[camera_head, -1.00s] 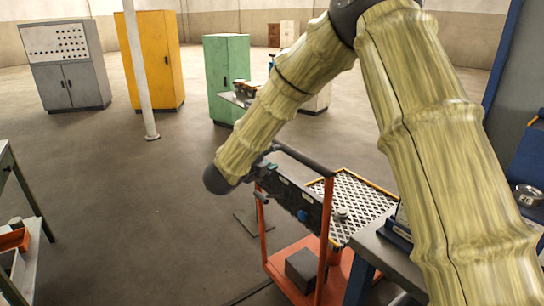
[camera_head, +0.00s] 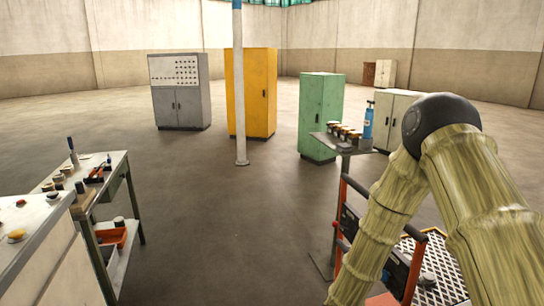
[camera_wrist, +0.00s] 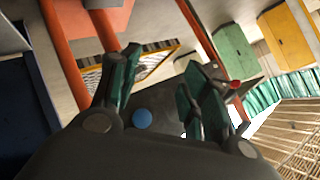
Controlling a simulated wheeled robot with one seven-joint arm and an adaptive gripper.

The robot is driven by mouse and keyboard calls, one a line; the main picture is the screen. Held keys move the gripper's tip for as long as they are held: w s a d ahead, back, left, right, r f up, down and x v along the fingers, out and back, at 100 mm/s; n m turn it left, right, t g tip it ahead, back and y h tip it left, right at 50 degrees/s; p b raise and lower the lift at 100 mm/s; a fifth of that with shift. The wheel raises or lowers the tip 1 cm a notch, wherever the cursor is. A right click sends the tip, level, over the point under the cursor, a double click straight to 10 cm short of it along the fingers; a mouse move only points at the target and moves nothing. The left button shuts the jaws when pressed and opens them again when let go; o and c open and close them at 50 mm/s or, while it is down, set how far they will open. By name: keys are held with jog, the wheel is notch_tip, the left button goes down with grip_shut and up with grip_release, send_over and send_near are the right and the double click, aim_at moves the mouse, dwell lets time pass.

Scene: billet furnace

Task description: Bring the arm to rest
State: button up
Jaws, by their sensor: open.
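My arm in its pale green-and-tan ribbed sleeve fills the right side of the head view, bent at a dark joint. Its far end runs down out of the bottom edge, so the gripper cannot be made out there. In the wrist view my gripper (camera_wrist: 165,75) has its two dark green fingers spread apart, with nothing held between them. A blue round spot on a dark surface shows low between the fingers.
A red-framed cart (camera_head: 420,238) with a mesh tray (camera_head: 445,262) is close behind my arm. A workbench (camera_head: 115,165) is at left. Grey, yellow (camera_head: 262,90) and green cabinets (camera_head: 313,105) stand farther back; the middle floor is clear.

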jog(key=s+a+f+n+g+y+p, duration=0.15)
jog(key=s+f+n, duration=0.25)
jog(key=s+f, duration=0.45)
jog(key=s+f+n+g+y+p, duration=0.1)
jog(key=s+f+n+g+y, duration=0.25)
jog(key=s, duration=0.85)
jog(key=s+f+n+g+p, duration=0.1)
jog(key=s+f+n+g, duration=0.1)
jog(key=s, duration=0.9)
jog(key=s+f+n+g, duration=0.2)
jog(key=s+n, duration=0.3)
jog(key=s, duration=0.6)
jog(key=shift+d+f+g+y+p, duration=0.15)
jog(key=shift+f+g+y+p, duration=0.15)
jog(key=shift+g, duration=0.3)
jog(key=shift+r, duration=0.1)
jog(key=shift+c, duration=0.3)
